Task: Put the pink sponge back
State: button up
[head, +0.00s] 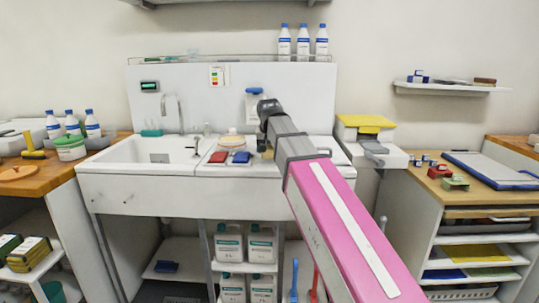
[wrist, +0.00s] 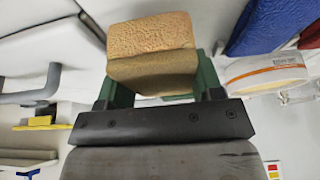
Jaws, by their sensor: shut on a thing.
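My gripper (wrist: 160,88) shows in the wrist view, its green fingers closed on the sides of a block-shaped sponge (wrist: 150,38). The sponge has a rough peach-tan face and a browner side; it looks more tan than pink here. It sticks out beyond the fingertips. In the head view my arm reaches over the right part of the white sink counter, and the gripper and sponge are small and mostly hidden by the arm there. No other pink sponge shows.
A red cloth-like pad (head: 218,157) and a blue one (head: 241,157) lie on the counter (head: 190,168), near a round tub (wrist: 268,75) with an orange band. The sink basin (head: 150,150) is left. A yellow-topped bin (head: 366,122) stands right. Bottles (head: 303,42) stand on the ledge above.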

jog(key=shift+f, duration=1.2)
jog(key=o, duration=0.9)
jog(key=shift+f, duration=0.1)
jog(key=v, duration=1.2)
